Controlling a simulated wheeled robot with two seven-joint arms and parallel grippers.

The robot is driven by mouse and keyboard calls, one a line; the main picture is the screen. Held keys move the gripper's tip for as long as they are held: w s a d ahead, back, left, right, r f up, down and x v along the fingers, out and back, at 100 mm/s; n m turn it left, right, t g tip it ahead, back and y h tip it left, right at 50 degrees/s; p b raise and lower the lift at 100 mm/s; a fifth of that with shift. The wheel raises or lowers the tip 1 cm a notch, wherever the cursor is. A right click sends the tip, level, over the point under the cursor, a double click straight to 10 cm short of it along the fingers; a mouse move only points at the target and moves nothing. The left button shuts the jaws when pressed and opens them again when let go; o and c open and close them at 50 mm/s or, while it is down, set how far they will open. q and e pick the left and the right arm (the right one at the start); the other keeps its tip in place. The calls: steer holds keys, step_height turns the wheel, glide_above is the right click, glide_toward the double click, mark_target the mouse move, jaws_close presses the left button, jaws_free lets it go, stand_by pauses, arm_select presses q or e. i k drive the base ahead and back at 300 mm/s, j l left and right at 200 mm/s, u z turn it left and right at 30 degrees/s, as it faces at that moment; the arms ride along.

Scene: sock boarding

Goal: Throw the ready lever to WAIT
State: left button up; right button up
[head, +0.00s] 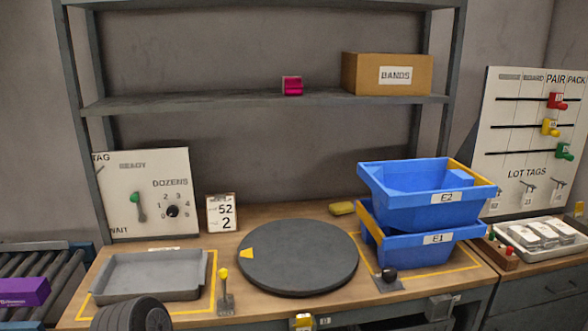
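The ready lever (136,199) has a green knob and is mounted on a white panel (160,225) at the back left of the bench. Its green end points up, towards the faint READY lettering (132,166). The word WAIT (119,230) is printed at the panel's lower left, below the lever. Neither of my grippers shows in the head view. A dark rounded, ribbed shape at the bottom left edge may be part of my arm, but I cannot tell.
A DOZENS dial (173,211) sits right of the lever. A grey tray (152,277), a small yellow-knobbed lever (224,290) and a round dark turntable (298,258) are in front. Stacked blue bins (425,208) stand right. A shelf (220,101) runs above.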

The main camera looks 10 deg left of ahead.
mark_target(134, 197)
steer(key=u, duration=1.25)
steer(key=i+j, duration=0.2)
steer(key=j, duration=0.2)
steer(key=i+j+u, duration=0.1)
steer(key=j, duration=0.25)
steer(key=i+j, duration=0.25)
steer(key=j, duration=0.15)
steer(key=i+j+u, duration=0.15)
steer(key=j, duration=0.2)
